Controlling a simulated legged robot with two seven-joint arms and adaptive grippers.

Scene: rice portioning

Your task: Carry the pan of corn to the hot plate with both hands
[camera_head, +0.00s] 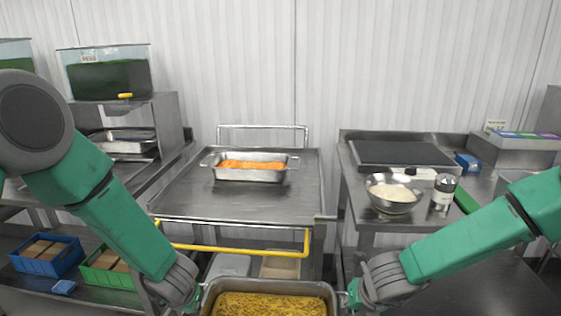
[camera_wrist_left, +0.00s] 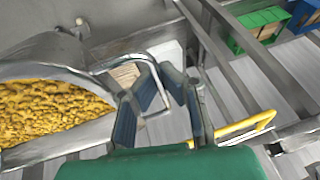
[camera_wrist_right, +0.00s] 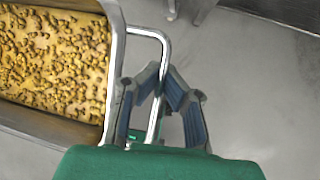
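The pan of corn (camera_head: 268,287) is a deep metal pan at the bottom of the head view, its near part cut off. Its yellow corn also shows in the left wrist view (camera_wrist_left: 45,110) and the right wrist view (camera_wrist_right: 55,60). My left gripper (camera_head: 192,303) is shut around its left handle, between the fingers in the left wrist view (camera_wrist_left: 160,72). My right gripper (camera_head: 356,296) is shut around its right handle, as in the right wrist view (camera_wrist_right: 160,72). The pan hangs above the floor. The hot plate (camera_head: 400,153) looks to be the flat, dark-topped unit on the right table.
A metal cart (camera_head: 240,205) with a yellow bar (camera_head: 240,250) bears a pan of orange food (camera_head: 250,174). On the right table, a bowl of rice (camera_head: 393,200) and a can (camera_head: 443,193) stand before the dark-topped unit. Blue and green bins (camera_head: 110,277) are low left.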

